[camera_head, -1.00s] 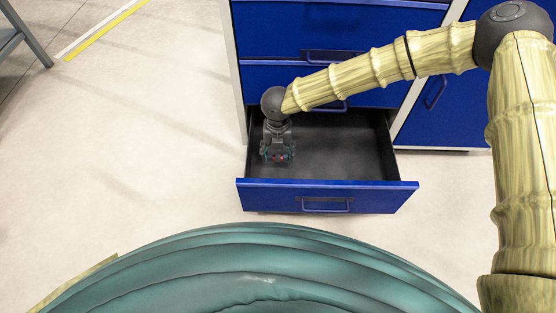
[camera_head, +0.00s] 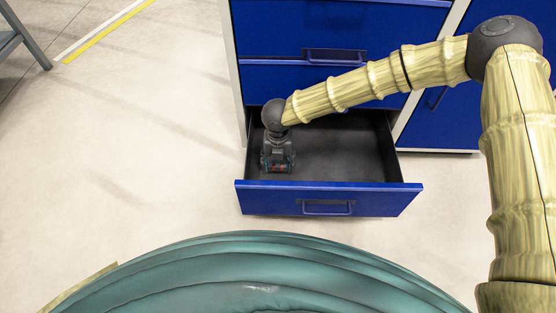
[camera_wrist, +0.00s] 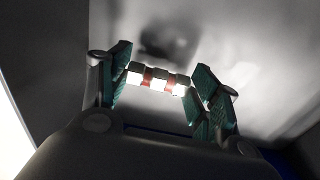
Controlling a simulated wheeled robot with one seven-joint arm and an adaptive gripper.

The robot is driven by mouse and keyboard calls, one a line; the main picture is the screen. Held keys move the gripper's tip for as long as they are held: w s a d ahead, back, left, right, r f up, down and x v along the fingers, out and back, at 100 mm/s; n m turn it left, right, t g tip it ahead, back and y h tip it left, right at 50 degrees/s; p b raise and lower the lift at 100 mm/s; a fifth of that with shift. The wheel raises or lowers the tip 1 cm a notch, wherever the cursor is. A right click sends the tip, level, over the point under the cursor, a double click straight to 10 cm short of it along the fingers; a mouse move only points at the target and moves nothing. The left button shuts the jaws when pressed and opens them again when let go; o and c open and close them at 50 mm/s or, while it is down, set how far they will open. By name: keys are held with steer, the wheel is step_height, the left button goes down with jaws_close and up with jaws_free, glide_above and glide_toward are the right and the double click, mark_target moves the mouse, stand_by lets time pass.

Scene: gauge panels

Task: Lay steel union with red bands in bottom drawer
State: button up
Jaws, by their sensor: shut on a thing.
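The steel union with red bands (camera_wrist: 158,79) is a short bright piece with two red bands, seen in the wrist view between the green finger pads. My gripper (camera_wrist: 157,92) is shut on it, one pad at each end. In the head view my gripper (camera_head: 278,167) is inside the left part of the open bottom drawer (camera_head: 345,160), near its front panel. A little red of the union shows between the fingers there. I cannot tell whether the union touches the drawer floor.
The drawer's dark interior is empty to the right of my gripper. The blue cabinet (camera_head: 285,30) has closed drawers above it, with a handle (camera_head: 335,55). The drawer's blue front (camera_head: 328,200) and its side walls stand around my gripper. A grey frame (camera_head: 22,38) stands at the far left.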

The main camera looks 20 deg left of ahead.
steer(key=shift+f, duration=0.25)
steer(key=o, duration=1)
steer(key=shift+r, duration=0.15)
steer(key=shift+r+b, duration=0.2)
steer(key=shift+b, duration=0.25)
step_height(320, 180, up, 12)
steer(key=p, duration=0.6)
steer(key=shift+r, duration=0.25)
